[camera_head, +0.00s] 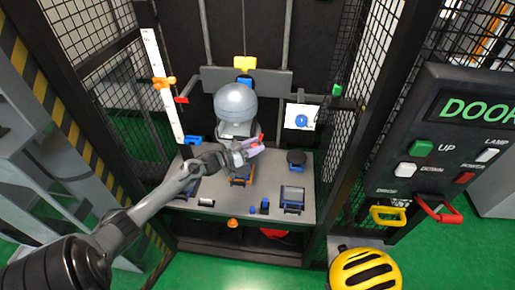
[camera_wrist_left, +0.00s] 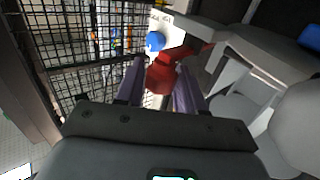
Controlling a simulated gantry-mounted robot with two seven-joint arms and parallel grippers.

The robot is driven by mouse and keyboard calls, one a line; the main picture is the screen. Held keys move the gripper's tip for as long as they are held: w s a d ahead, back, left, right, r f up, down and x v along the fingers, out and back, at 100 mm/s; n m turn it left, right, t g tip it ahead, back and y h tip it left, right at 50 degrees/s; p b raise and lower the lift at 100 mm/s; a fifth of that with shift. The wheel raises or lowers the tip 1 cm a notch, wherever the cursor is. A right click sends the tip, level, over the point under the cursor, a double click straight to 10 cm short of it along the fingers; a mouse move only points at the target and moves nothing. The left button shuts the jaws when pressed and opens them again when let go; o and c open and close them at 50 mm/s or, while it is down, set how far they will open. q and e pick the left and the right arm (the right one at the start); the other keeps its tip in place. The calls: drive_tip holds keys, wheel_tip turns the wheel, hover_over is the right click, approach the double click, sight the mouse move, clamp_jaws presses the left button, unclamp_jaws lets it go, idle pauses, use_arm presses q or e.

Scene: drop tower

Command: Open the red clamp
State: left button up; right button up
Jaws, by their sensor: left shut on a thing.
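The red clamp (camera_head: 261,138) shows as a small red piece beside the grey dummy head (camera_head: 236,102) in the head view. My left gripper (camera_head: 254,147) reaches in from the left, in front of the dummy's lower part. In the left wrist view the red clamp (camera_wrist_left: 160,76) lies between the two purple fingers of my left gripper (camera_wrist_left: 160,88), which is shut on it. A grey part stands right behind the clamp. The fingers hide part of the clamp in the head view. My right gripper is not in view.
A white ruler (camera_head: 161,86) with an orange slider stands left. Mesh walls enclose the sides. A control panel (camera_head: 460,140) and yellow helmet (camera_head: 366,272) are at right.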

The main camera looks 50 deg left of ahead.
use_arm(q)
drive_tip(key=m+h+b, duration=0.1)
drive_tip(key=h, duration=0.1)
drive_tip(key=a+m+h+b, duration=0.1)
drive_tip(key=b, duration=0.1)
drive_tip(key=shift+s+a+f+g+h, duration=0.1)
drive_tip(key=shift+s+f+g+h, duration=0.1)
drive_tip(key=shift+g+h, duration=0.2)
drive_tip(key=shift+a+r+m+g+h+b, duration=0.15)
drive_tip(key=shift+m+g+h+b, duration=0.2)
drive_tip(key=shift+m+h, duration=0.25)
drive_tip(key=o, duration=0.9)
drive_tip(key=shift+s, duration=0.1)
